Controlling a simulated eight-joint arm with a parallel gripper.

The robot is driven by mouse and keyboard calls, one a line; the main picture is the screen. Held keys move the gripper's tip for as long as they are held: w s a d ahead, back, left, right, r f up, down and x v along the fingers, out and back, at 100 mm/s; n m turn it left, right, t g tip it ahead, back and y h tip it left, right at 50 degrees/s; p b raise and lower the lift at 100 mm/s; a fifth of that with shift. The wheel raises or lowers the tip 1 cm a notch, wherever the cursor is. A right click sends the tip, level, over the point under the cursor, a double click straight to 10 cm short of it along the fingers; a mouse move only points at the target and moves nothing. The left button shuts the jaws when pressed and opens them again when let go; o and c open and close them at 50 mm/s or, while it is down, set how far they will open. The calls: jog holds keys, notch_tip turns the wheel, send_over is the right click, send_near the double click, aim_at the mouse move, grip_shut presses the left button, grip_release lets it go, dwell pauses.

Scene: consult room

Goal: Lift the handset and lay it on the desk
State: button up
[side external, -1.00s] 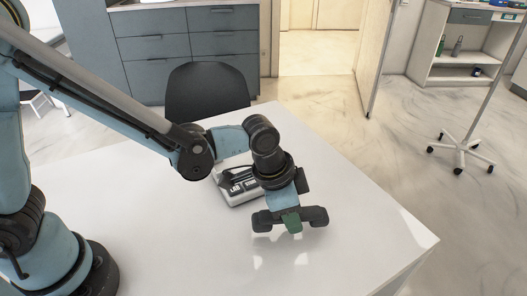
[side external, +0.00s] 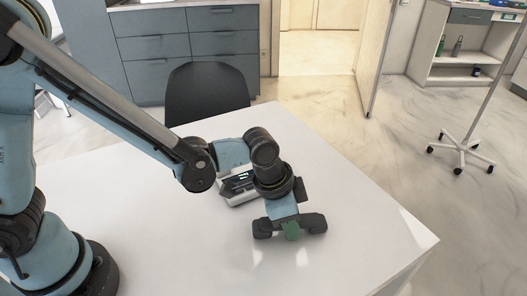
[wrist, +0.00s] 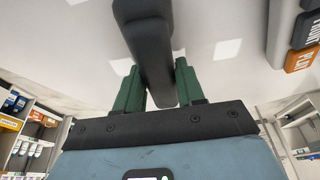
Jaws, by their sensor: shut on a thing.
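The dark handset (side external: 262,229) is held crosswise in my gripper (side external: 291,232), low over the white desk (side external: 190,255). I cannot tell whether it touches the desk. In the wrist view the handset (wrist: 150,40) runs between the green fingers of my gripper (wrist: 157,67), which are shut on it. The phone base (side external: 238,198) stands on the desk behind and left of the handset, partly hidden by my arm. The handset is clear of it.
A grey unit with labelled keys (wrist: 292,38) shows at the right of the wrist view. A dark chair (side external: 207,92) stands behind the desk. The desk is bare in front and to the right of the handset. A wheeled stand (side external: 461,153) is on the floor.

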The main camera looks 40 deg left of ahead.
jog(key=shift+f, duration=0.4)
jog(key=o, duration=1.2)
